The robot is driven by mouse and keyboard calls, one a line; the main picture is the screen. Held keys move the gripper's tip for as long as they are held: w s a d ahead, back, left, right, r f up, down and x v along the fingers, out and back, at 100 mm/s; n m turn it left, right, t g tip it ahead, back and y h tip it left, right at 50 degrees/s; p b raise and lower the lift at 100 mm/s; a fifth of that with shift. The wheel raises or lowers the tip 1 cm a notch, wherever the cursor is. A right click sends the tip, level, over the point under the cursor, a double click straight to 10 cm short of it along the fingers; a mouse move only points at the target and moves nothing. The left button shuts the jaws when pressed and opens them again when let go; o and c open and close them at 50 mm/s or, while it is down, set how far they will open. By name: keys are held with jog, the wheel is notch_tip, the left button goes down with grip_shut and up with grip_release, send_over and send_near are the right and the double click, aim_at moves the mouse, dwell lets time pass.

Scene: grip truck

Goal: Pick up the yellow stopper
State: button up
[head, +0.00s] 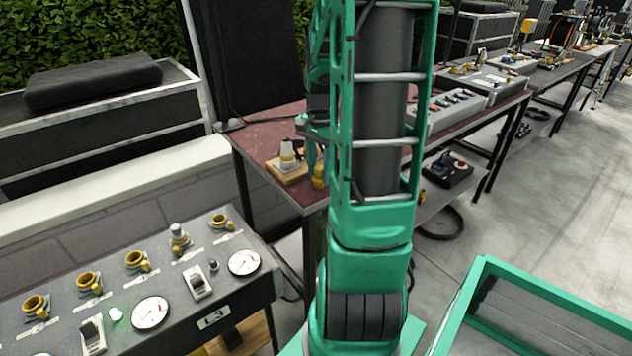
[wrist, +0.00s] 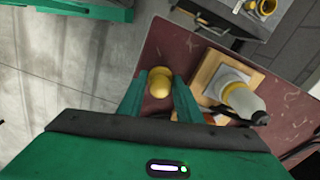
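The yellow stopper (wrist: 160,83) has a rounded top and stands near the edge of the dark red table (wrist: 161,42). In the head view the yellow stopper (head: 319,176) shows just left of my arm. My gripper (wrist: 161,77) points down at it, with one finger on either side of it in the wrist view. The fingers are apart and look open; I cannot tell whether they touch it. In the head view my gripper (head: 312,150) is partly hidden behind my green arm.
A control panel (head: 240,292) with gauges and yellow fittings stands at the front left. A grey box (head: 449,112) sits farther along the table. A green-framed bin (head: 562,313) is at the lower right.

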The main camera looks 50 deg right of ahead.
jog(key=shift+c, duration=1.1)
jog(key=shift+r, duration=0.15)
